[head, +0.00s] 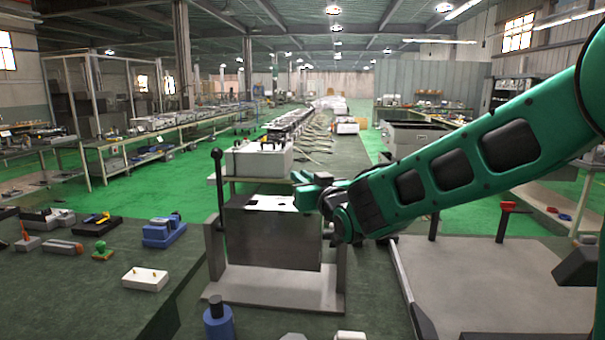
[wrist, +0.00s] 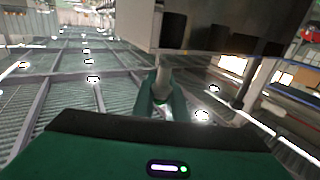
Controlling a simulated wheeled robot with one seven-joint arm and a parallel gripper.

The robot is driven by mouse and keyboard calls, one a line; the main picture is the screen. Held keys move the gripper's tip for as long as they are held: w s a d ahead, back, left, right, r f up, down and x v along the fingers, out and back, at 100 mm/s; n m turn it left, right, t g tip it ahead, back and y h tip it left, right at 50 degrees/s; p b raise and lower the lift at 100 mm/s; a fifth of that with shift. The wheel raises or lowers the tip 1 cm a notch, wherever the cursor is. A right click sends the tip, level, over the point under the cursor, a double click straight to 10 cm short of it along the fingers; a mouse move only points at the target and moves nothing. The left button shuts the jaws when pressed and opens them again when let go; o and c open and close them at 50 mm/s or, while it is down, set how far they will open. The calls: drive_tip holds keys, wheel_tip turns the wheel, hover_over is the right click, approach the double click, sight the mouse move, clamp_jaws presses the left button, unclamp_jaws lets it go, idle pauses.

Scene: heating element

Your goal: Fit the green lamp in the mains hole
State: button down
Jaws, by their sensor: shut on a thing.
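My gripper (head: 308,188) is at the upper right edge of the grey metal box (head: 270,240), in front of it in the head view. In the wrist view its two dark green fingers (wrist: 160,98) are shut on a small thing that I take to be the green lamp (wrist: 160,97). The box (wrist: 220,28) fills the top of the wrist view, close to the fingertips. Whether the lamp touches it cannot be told. The mains hole cannot be made out.
The box sits in a stand with a black-knobbed lever (head: 217,160) at its left. A white block (head: 145,278), a blue device (head: 163,231) and several small parts lie on the left table. A blue cylinder (head: 218,320) stands in front. A grey tray (head: 480,290) lies at right.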

drive_tip(key=shift+f, duration=0.5)
idle(1.2)
drive_tip(key=shift+f, duration=1.7)
drive_tip(key=c, duration=1.7)
unclamp_jaws()
drive_tip(key=shift+s, duration=0.15)
drive_tip(key=v, duration=1)
drive_tip(key=shift+s+d+f, duration=0.1)
drive_tip(key=shift+s+d, duration=0.1)
drive_tip(key=shift+s, duration=0.05)
